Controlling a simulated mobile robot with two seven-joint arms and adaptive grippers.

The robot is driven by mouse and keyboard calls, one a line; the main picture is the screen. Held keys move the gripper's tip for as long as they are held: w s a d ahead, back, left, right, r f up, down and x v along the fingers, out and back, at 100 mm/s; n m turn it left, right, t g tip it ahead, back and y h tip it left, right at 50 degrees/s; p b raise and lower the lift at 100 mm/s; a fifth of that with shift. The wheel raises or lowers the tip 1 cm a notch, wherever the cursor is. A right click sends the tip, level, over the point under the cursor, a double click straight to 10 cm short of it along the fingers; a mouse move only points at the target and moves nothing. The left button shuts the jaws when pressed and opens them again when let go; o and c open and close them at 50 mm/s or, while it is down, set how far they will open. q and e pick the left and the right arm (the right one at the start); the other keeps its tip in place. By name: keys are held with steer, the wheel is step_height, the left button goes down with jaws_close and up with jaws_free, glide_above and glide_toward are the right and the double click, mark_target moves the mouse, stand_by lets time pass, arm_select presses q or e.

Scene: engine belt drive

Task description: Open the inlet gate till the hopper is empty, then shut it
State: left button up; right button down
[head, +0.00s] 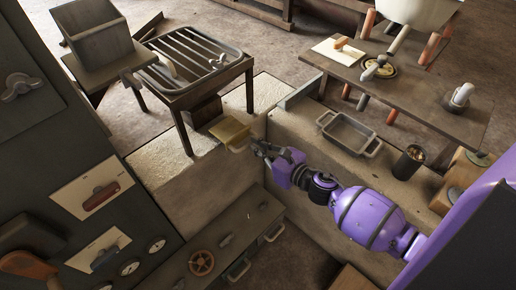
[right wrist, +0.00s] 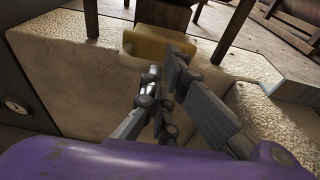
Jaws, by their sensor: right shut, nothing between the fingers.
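A grey square box with an open top, which looks like the hopper (head: 92,38), stands at the upper left. Its floor is not clear to see. A yellow plate with a pale handle, which may be the inlet gate (head: 229,130), sits at the edge of the pale stone ledge. It also shows in the right wrist view (right wrist: 158,47). My right gripper (head: 257,147) is shut and empty, just right of the yellow plate's handle in the head view. I cannot tell whether they touch. My left gripper is not in view.
A grey two-handled pan (head: 348,133) and a dark cup (head: 408,162) stand on the right-hand ledge. A wooden table (head: 420,85) is behind them. A dark panel with levers (head: 98,195) fills the left side.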

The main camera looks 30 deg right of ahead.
mark_target(241, 136)
steer(key=x, duration=0.2)
steer(key=r+x, duration=0.1)
steer(key=x, duration=0.4)
steer(key=shift+w+r, duration=0.1)
steer(key=shift+r, duration=0.15)
steer(key=shift+d, duration=0.15)
